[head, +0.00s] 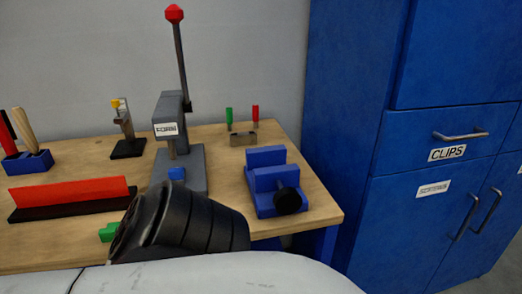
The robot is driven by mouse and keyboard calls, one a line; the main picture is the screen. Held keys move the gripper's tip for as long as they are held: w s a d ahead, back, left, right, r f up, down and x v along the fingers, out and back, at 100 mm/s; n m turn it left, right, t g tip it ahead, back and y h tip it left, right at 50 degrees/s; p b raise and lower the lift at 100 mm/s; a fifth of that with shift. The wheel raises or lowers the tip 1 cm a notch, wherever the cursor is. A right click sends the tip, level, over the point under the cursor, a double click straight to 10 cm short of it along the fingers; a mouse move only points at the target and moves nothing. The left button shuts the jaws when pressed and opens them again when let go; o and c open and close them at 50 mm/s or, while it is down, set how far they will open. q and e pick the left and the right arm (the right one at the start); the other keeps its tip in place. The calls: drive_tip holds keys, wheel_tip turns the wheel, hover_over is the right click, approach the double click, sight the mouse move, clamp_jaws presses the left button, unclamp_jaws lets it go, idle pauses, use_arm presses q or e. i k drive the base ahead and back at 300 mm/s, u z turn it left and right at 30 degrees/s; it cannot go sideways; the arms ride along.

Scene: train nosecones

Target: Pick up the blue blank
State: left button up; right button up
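A small blue block (176,173), which looks like the blue blank, sits on the grey base of the arbor press (170,120), below its ram. I see no gripper fingers in the head view. A dark ribbed part and a white rounded part, which look like my own arm, fill the lower middle and cover the bench's front. Neither gripper shows near the blue block.
On the wooden bench (231,195) stand a blue vise (268,190), a red plate in a black base (70,193), a green piece (108,233) partly hidden by the dark part, a toggle clamp (126,135) and tool holders. A blue cabinet (345,110) stands at right.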

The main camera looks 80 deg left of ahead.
sight(175, 174)
drive_tip(key=k, duration=0.9)
drive_tip(key=u, duration=0.25)
